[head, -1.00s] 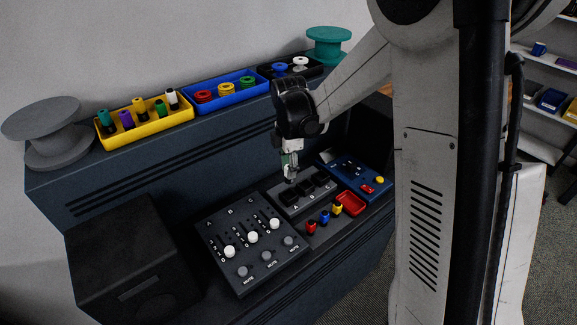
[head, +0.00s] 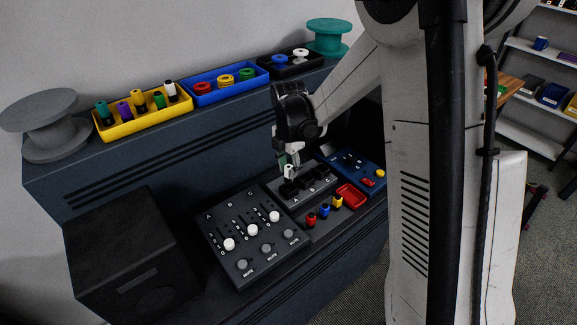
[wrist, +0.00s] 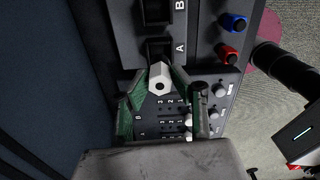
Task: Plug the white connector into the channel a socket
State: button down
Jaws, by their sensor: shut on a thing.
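The white connector (wrist: 160,80) is held between the green fingers of my gripper (wrist: 161,86) in the wrist view. In the head view the white connector (head: 289,172) stands roughly upright under my gripper (head: 288,162). It is at the dark channel A socket (wrist: 157,47), the one nearest the slider panel on the grey socket block (head: 274,187). In the wrist view the connector overlaps the lower edge of that socket. I cannot tell whether its tip is above the opening or inside it. The channel B socket (wrist: 156,11) is beside it and looks empty.
The slider panel (head: 215,247) with white knobs is in front of the block. A blue panel (head: 350,165) is to the right. Spools and bins fill the shelf behind.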

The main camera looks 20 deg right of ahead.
aim_at(288, 180)
jog(key=shift+f+b, duration=2.7)
dwell(1.7)
jog(key=c, duration=0.9)
grip_release()
jog(key=shift+r, duration=0.1)
jog(key=shift+r+p, duration=1.75)
jog(key=shift+r, duration=1.7)
